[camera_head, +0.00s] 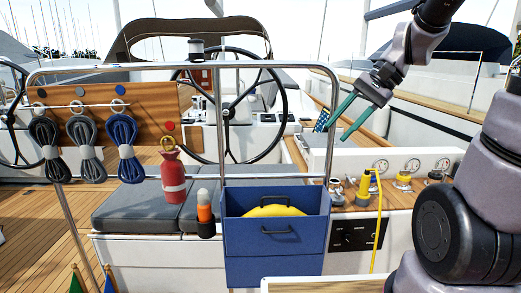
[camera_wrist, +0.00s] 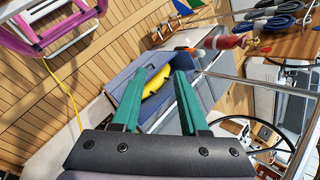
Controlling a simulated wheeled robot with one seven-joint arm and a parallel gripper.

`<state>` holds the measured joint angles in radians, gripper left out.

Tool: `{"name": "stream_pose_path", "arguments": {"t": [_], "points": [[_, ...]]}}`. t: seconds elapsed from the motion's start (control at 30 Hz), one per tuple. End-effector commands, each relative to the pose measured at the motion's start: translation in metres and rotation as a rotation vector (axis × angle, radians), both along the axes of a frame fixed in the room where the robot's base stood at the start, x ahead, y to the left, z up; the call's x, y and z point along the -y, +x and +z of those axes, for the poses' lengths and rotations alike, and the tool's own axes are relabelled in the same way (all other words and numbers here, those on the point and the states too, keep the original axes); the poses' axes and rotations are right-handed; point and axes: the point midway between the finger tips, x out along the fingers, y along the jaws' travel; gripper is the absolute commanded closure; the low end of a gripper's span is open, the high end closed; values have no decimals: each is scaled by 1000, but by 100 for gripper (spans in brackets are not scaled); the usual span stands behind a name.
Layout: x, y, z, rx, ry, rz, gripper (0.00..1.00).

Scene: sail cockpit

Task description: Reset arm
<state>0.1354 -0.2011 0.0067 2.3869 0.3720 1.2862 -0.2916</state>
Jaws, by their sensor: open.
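My arm reaches in from the upper right in the head view. My gripper (camera_head: 342,112) has two green fingers, spread apart with nothing between them. It hangs in the air above the white panel at the right, clear of the objects there. In the wrist view my gripper (camera_wrist: 160,85) also shows open and empty. Beyond its fingers is the blue bin (camera_wrist: 129,97) with a yellow item (camera_wrist: 157,82) inside. My gripper does not touch the bin.
The blue bin (camera_head: 275,252) stands at front centre, under a steel rail (camera_head: 335,120). A yellow cord (camera_head: 377,220) hangs beside several gauges. Coiled ropes (camera_head: 86,150) hang on a wooden board.

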Motion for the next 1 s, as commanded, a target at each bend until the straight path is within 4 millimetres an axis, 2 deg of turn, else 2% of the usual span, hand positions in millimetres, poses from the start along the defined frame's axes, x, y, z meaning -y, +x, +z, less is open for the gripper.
{"name": "stream_pose_path", "arguments": {"t": [0.03,0.2,0.5,1.0], "points": [[5,-10,10,71,-69,16,56],[28,-34,34,291,-281,36,56],[55,-54,70,573,-484,24,56],[58,-56,74,601,-503,21,56]]}}
